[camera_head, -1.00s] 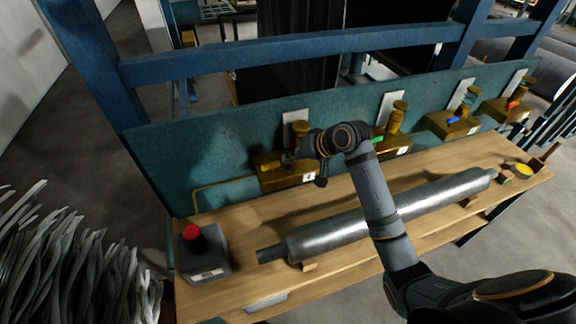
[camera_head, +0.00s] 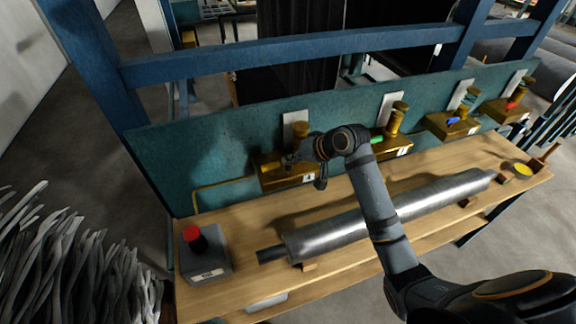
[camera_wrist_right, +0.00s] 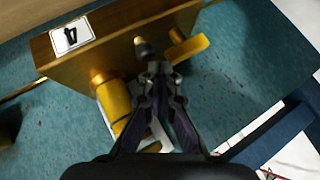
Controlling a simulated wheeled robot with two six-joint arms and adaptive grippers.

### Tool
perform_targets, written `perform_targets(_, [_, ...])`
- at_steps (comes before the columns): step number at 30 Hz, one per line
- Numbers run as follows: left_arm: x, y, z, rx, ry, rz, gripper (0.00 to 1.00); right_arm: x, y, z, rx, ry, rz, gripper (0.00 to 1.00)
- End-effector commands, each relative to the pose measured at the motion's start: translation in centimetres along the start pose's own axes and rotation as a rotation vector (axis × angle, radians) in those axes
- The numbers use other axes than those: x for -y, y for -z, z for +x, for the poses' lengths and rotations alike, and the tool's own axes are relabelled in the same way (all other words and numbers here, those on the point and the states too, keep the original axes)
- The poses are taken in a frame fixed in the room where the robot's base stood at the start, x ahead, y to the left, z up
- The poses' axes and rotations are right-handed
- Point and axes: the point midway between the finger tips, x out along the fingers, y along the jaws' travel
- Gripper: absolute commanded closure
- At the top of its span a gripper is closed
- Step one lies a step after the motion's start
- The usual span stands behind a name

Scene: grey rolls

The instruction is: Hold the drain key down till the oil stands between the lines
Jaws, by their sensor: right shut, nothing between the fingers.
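The leftmost brass block (camera_head: 268,182) has a number plate, a yellow key (camera_head: 266,168) and a brass cylinder (camera_head: 300,129) in front of a white plate. In the right wrist view I see the block (camera_wrist_right: 70,73), its yellow key (camera_wrist_right: 187,49), its cylinder (camera_wrist_right: 114,101) and a small metal-tipped peg (camera_wrist_right: 142,46). My right gripper (camera_head: 290,160) is at this block, shut and empty. In the wrist view its fingertips (camera_wrist_right: 157,72) are just by the peg and beside the yellow key; I cannot tell whether they touch. No oil level or lines are readable. My left gripper is out of view.
Similar blocks with green (camera_head: 377,140), blue (camera_head: 453,121) and red (camera_head: 511,105) keys stand to the right along the teal back panel (camera_head: 220,150). A grey roll (camera_head: 330,233) lies on the wooden bench. A red-button box (camera_head: 205,262) stands at its left end.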

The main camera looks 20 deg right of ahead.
Motion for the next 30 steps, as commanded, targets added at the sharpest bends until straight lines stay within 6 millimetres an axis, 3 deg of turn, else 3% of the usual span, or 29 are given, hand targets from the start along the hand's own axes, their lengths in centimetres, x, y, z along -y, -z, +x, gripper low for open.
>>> perform_targets(30, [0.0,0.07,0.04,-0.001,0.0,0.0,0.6,-0.48,-0.49,0.65,0.001,0.0,0.0,1.0])
